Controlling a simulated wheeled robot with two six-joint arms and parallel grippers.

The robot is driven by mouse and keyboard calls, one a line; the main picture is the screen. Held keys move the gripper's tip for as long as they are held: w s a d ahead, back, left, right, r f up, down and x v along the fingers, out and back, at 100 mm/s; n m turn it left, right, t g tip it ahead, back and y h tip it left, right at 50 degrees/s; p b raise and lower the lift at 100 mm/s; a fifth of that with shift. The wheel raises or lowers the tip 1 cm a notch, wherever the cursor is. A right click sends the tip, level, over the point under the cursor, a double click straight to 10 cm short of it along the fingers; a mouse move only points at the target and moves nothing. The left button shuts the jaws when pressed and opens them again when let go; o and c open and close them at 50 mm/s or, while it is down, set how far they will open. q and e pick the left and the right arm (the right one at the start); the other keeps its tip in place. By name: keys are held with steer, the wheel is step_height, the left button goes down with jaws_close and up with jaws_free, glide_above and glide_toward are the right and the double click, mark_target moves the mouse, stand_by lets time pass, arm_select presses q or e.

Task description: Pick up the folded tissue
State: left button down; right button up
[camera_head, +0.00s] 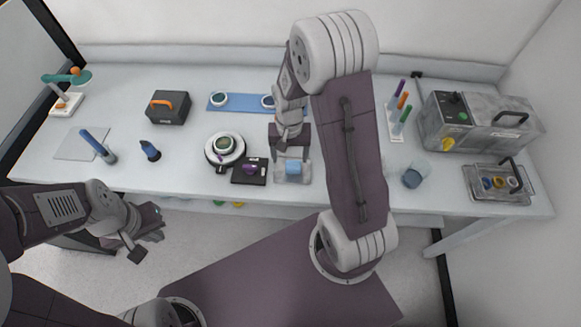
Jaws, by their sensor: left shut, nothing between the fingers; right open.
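The folded tissue looks to be the small light-blue block (293,168) near the front middle of the bench, on a pale grey square base (282,178). My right gripper (292,157) reaches down just above and behind it, open, with its fingers apart. I cannot tell whether the fingertips touch the blue block. My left gripper (146,236) is shut and empty, low at the left in front of the bench edge, away from the block.
Left of the block are a black plate (240,179) with a purple piece and a round white stand (212,160). Right are a grey-blue cup (413,178), a pen rack (396,137), a grey machine (490,122) and a clear tray (477,196). My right arm hides part of the bench.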

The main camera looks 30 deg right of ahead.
mark_target(293, 163)
steer(key=f, duration=0.1)
steer(key=d+f, duration=0.1)
steer(key=f, duration=0.2)
steer(key=shift+s+d+f, duration=0.2)
steer(key=shift+s+f, duration=0.05)
steer(key=shift+f, duration=0.05)
steer(key=shift+w+a+f, duration=0.15)
steer(key=shift+f, duration=0.2)
steer(key=c, duration=1.4)
steer(key=shift+r, duration=0.55)
steer(key=shift+c, duration=0.2)
step_height(293, 163, up, 3)
steer(key=shift+f, duration=0.15)
arm_select(q)
steer(key=shift+d, duration=0.25)
arm_select(e)
steer(key=s+d+r, duration=0.7)
steer(key=s+d, duration=0.1)
steer(key=shift+d+r, duration=0.15)
steer(key=shift+d, duration=0.15)
